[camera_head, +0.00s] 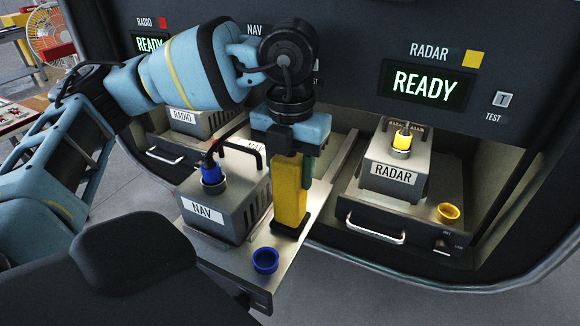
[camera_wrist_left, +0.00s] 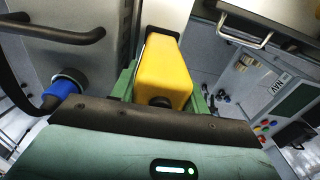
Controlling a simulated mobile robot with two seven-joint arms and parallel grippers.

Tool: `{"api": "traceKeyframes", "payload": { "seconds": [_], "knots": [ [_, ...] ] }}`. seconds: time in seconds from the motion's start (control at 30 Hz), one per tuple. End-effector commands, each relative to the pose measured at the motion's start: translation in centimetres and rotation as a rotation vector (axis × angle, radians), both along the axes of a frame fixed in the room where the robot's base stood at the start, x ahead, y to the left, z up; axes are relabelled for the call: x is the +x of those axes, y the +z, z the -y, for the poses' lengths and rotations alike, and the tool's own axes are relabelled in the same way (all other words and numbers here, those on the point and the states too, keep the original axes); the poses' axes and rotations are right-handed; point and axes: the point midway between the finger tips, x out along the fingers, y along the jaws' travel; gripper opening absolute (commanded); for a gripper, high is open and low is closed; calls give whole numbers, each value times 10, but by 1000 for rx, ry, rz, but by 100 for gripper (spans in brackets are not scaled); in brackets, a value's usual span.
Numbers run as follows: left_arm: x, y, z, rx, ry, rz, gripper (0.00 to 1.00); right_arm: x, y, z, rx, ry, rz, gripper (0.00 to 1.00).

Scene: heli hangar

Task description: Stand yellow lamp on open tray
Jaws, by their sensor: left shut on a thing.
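The yellow lamp (camera_head: 289,190) is upright, with a dark base at its lower end. My left gripper (camera_head: 291,150) is shut on its upper part from above; the lamp also shows between the green fingers in the left wrist view (camera_wrist_left: 164,72). The open tray (camera_head: 222,262) is pulled out under the NAV box. The lamp's base is over the tray's right part, beside the box, and looks at or very near its surface; I cannot tell whether it touches. My right gripper is not in view.
The grey NAV box (camera_head: 233,205) with its blue plug (camera_head: 211,172) and handle stands close left of the lamp. A blue ring (camera_head: 265,260) sits at the tray's front. The RADAR box (camera_head: 395,175) and its drawer handle (camera_head: 375,232) are at the right.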

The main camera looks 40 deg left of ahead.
Motion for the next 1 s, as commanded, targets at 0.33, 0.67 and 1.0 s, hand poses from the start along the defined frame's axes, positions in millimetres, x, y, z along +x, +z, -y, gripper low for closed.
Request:
{"api": "traceKeyframes", "payload": {
  "seconds": [0.33, 0.67, 1.0],
  "knots": [
    [0, -2, 0, 0, 0, 0, 67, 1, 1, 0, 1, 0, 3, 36],
    [0, 9, 0, 1, 0, 3, 67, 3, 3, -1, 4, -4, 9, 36],
    [0, 74, 1, -1, 0, 4, 67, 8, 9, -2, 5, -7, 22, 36]
  ]
}}
